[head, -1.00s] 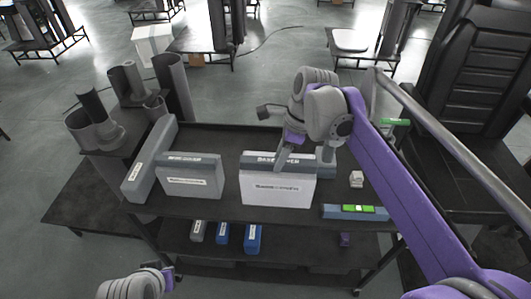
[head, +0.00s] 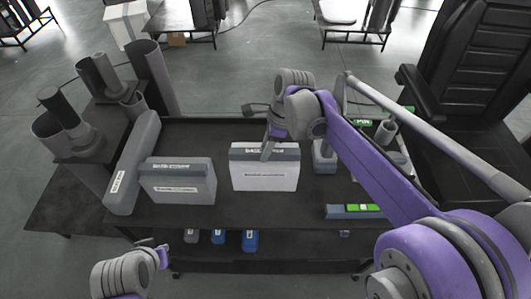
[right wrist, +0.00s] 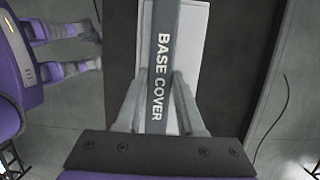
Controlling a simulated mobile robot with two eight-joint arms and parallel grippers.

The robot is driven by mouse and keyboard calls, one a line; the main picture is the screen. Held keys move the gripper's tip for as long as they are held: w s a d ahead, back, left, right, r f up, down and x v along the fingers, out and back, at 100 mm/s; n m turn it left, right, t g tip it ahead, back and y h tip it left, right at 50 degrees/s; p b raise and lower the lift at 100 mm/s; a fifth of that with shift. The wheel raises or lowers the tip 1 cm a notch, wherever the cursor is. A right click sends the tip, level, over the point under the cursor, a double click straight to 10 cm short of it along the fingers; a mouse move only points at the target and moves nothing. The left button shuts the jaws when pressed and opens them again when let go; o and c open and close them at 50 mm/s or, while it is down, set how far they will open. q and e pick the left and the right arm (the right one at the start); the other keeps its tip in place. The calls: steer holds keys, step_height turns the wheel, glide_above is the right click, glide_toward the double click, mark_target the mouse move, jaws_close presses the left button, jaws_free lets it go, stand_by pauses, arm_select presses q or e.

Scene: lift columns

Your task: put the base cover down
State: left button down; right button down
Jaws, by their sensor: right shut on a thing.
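The base cover (head: 264,178) is a white box with a grey top strip, upright over the middle of the dark table. My right gripper (head: 268,151) is shut on its top edge from above. In the right wrist view, both fingers clasp the grey strip of the base cover (right wrist: 163,50), whose lettering reads BASE COVER. I cannot tell whether its bottom edge touches the table. My left gripper (head: 162,257) is low at the left, in front of the table; its fingers are too small to read.
A grey labelled box (head: 177,182) and a long grey block (head: 131,165) stand left of the cover. A small grey block (head: 325,157) stands to its right, with a blue-green level (head: 354,211) at the front right. Bare table (head: 230,213) lies in front.

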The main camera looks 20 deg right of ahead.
steer(key=shift+f, duration=1.05)
steer(key=shift+f, duration=0.15)
steer(key=c, duration=0.5)
jaws_free()
steer(key=shift+w, duration=0.1)
steer(key=v, duration=1.1)
steer(key=shift+d+r+p, duration=0.1)
steer(key=shift+r+p, duration=0.2)
steer(key=shift+r, duration=0.05)
steer(key=s+f+n+t+h, duration=0.1)
steer(key=s+f+n, duration=0.3)
steer(key=n, duration=0.3)
steer(key=s+d+f+n+t+h, duration=0.1)
steer(key=s+f+n+t, duration=0.1)
steer(key=s+f+n, duration=0.3)
steer(key=s+f+n+t, duration=0.2)
steer(key=s+f+n, duration=0.3)
steer(key=s+n, duration=0.3)
steer(key=shift+s+d+n+h, duration=0.2)
steer(key=shift+n+h, duration=0.2)
steer(key=shift+n, duration=0.2)
